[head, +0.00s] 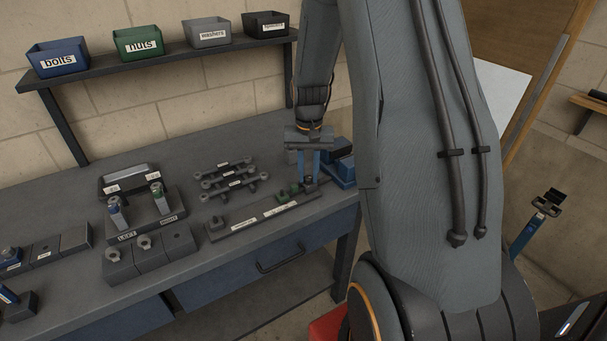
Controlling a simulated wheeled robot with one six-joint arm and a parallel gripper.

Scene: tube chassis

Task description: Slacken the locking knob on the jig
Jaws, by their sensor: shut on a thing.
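The jig (240,225) is a long, flat dark bar with white labels near the front edge of the workbench. Small blocks stand on it, one at its left end and a green part (294,189) near its right end. My gripper (309,176) points straight down over the right end of the jig. Its blue fingers are shut on a small dark part, which appears to be the locking knob (309,186). The fingers hide most of the knob, and its turn position cannot be told.
Dark linkage bars (229,178) lie behind the jig. A LEFT/RIGHT stand (148,226) and grey blocks (118,263) are to its left. A blue-and-black object (343,165) is close to the gripper's right. Labelled bins (58,60) sit on a shelf above.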

